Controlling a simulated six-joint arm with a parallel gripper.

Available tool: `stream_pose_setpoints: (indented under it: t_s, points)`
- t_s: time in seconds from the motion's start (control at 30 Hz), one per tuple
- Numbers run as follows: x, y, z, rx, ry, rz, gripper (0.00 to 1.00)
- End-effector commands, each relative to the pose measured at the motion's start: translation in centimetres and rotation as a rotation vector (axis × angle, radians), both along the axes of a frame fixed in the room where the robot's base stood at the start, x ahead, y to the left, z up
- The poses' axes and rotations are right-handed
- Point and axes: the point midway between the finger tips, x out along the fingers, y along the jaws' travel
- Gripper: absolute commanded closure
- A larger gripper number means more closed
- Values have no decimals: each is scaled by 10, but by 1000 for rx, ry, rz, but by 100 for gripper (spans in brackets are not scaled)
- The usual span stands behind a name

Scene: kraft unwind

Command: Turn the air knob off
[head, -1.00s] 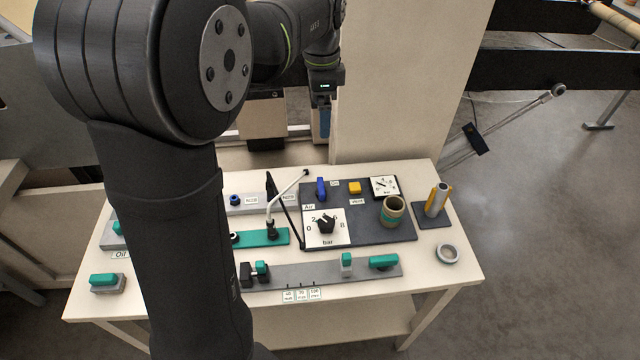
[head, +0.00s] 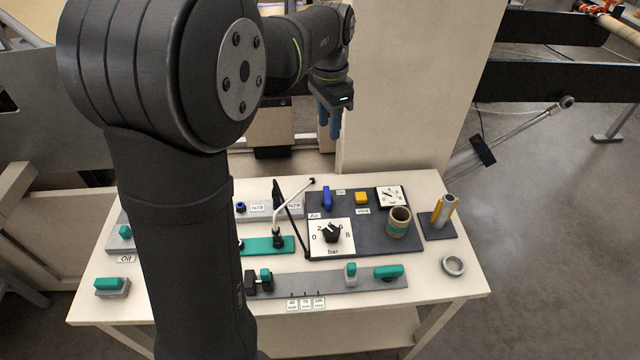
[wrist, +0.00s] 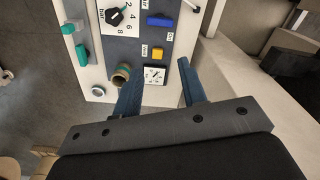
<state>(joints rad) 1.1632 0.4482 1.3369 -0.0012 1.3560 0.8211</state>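The dark air panel (head: 380,241) lies on the table with a small "Air" label (head: 314,216). A blue knob (head: 326,197) stands near the panel's back left, beside an "On" label; its long side runs front to back. It also shows in the wrist view (wrist: 160,20). A black pointer knob (head: 331,233) sits on a white "bar" dial in front of it. My gripper (head: 329,137), with blue fingers, hangs in the air behind the panel, touching nothing. In the wrist view my gripper (wrist: 155,72) is open and empty, its fingers apart.
A yellow button (head: 361,198), a pressure gauge (head: 390,196) and an open cup (head: 399,222) share the panel. A bent metal lever (head: 290,205) rises left of it. A stand with a tube (head: 443,211) and a ring (head: 453,266) are at the right. My arm hides the left table.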

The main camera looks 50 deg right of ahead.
Motion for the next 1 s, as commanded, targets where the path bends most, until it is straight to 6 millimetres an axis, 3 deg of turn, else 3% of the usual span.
stream_pose_setpoints:
  t_s: [0.3,0.5,0.77,1.0]
  points:
    - [0,0,-31,4,0,667,62]
    - [0,0,-46,2,-1,1016,62]
    - [0,0,-55,3,-1,1196,62]
    - [-1,1,-88,6,-1,1201,62]
